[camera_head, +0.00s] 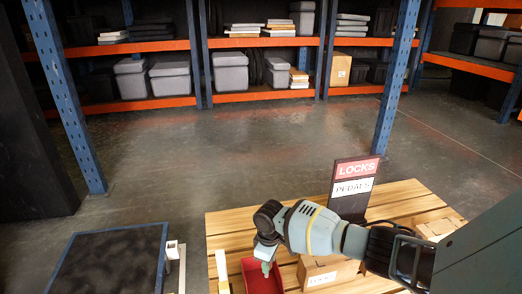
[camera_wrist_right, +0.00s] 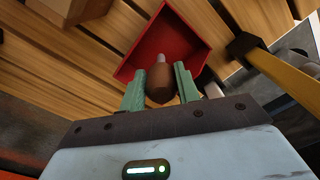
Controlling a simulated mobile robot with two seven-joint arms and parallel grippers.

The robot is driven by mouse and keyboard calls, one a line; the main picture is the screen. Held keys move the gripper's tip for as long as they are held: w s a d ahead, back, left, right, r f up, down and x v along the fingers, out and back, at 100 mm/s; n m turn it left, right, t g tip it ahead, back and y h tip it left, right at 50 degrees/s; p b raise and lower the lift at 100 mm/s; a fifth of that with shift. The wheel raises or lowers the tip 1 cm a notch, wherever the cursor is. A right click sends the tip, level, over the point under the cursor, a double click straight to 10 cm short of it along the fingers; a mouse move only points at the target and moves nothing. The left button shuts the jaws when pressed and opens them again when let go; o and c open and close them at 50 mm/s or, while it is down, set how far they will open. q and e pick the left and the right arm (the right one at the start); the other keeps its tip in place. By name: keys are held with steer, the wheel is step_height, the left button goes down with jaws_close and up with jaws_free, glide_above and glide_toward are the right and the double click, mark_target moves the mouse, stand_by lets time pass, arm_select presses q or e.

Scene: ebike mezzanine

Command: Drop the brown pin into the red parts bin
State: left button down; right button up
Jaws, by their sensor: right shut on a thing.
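The brown pin (camera_wrist_right: 159,86) shows in the right wrist view, with a brown body and a pale narrow tip that points toward the red bin. My right gripper (camera_wrist_right: 160,80) has its two green fingers on either side of the pin and is shut on it. The red parts bin (camera_wrist_right: 185,38) lies beyond the pin in that view. In the head view, the red bin (camera_head: 256,284) is on the slatted wooden table, partly hidden by my right gripper (camera_head: 266,268), which points down over it. The pin cannot be made out there. My left gripper is not in view.
A cardboard box (camera_head: 345,268) stands right of the bin, with another box (camera_head: 437,228) farther right. A sign reading LOCKS and PEDALS (camera_head: 352,186) stands behind. A blue-framed dark surface (camera_head: 112,258) is at left. Shelving (camera_head: 265,91) stands across open floor.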

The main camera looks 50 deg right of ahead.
steer(key=o, duration=1.1)
step_height(320, 180, up, 7)
steer(key=p, duration=0.3)
steer(key=shift+r+p, duration=0.1)
steer(key=shift+p, duration=0.3)
steer(key=shift+r, duration=0.4)
